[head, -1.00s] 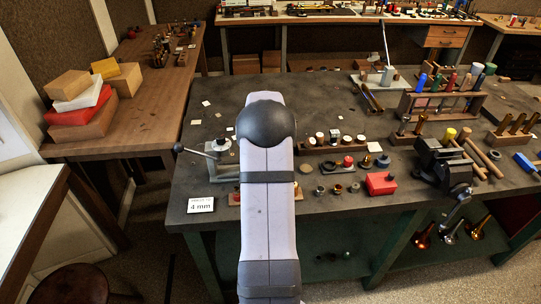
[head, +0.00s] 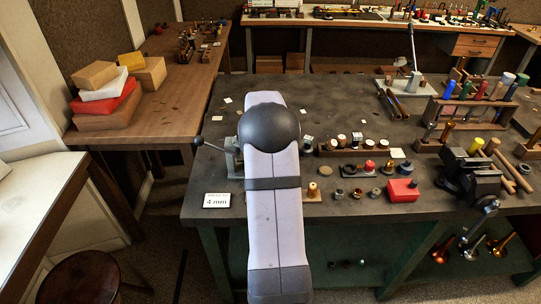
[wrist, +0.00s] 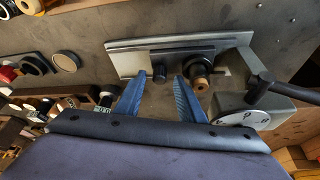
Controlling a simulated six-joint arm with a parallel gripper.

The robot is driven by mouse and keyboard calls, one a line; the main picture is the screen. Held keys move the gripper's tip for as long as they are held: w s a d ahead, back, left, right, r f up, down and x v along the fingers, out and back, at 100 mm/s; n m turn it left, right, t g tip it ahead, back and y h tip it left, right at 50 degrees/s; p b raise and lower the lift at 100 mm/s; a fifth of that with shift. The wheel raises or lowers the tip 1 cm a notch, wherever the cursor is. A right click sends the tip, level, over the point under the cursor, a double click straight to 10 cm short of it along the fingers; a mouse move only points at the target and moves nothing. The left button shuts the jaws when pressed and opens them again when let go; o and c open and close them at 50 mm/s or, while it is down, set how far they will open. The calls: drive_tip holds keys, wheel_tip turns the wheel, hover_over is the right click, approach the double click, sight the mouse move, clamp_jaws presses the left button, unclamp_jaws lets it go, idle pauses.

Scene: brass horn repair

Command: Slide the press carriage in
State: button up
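The press (head: 231,155) stands at the left of the dark workbench in the head view, mostly hidden behind my arm; its black-knobbed lever sticks out left. In the wrist view its metal carriage plate and rail (wrist: 140,58) run across the top, with a small black knob (wrist: 160,71) and a wood-coloured cylinder (wrist: 199,74) in front. A white dial (wrist: 241,118) and dark lever are at right. My gripper (wrist: 161,80) has two blue fingers spread apart. The black knob shows between the fingertips; contact cannot be told. My gripper is hidden in the head view.
A card reading "4 mm" (head: 216,200) sits at the bench's front left. A red box (head: 400,190), several small rings and a dark vise (head: 470,175) lie to the right. In the wrist view, rings and small parts crowd the left side.

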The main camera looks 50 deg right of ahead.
drive_tip(key=b+v, duration=0.2)
drive_tip(key=v, duration=0.5)
drive_tip(key=shift+r, duration=0.2)
drive_tip(key=shift+d+f, duration=0.1)
idle(0.4)
